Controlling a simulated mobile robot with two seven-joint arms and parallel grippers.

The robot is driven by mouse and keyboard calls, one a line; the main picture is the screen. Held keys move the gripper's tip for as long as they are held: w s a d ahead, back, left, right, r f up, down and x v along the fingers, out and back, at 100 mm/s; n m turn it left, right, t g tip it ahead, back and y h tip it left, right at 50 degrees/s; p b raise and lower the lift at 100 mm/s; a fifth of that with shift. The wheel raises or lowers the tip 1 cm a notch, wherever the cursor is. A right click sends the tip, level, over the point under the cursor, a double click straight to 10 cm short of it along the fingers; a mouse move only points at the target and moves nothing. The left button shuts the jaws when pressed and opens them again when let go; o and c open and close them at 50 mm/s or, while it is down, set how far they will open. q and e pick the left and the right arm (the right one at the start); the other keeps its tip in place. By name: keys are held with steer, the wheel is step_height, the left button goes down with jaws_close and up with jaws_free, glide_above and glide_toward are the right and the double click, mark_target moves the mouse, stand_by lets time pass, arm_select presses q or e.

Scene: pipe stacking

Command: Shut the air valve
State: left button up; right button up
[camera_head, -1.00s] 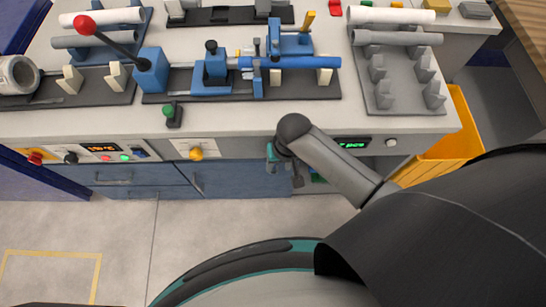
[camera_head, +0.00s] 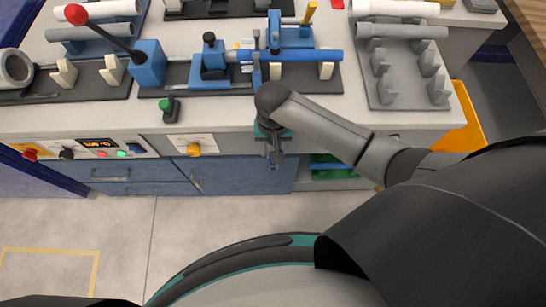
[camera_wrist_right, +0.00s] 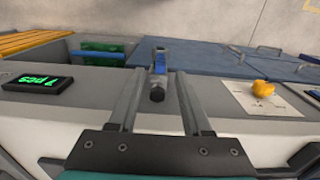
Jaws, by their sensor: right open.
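The air valve (camera_wrist_right: 158,65), a small grey fitting with a blue handle and a dark round end, is at the bench front in the right wrist view. Its blue handle points up in that picture, away from the dark end. My right gripper (camera_wrist_right: 161,84) is open, with one finger on each side of the valve; I cannot tell whether they touch it. In the head view my right gripper (camera_head: 274,152) is at the bench's front edge, and the arm hides most of the valve. My left gripper is not in view.
A yellow knob (camera_head: 194,149) on a white plate is left of my right gripper. A green counter display (camera_wrist_right: 38,83) is on the panel's other side. Pipe fixtures and a red-knobbed lever (camera_head: 76,14) stand on the bench. An orange bin (camera_head: 462,125) is at right.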

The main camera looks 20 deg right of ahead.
step_height(320, 180, down, 5)
steer(key=shift+f+b, duration=0.1)
steer(key=shift+b, duration=0.7)
jaws_close()
stand_by(0.9)
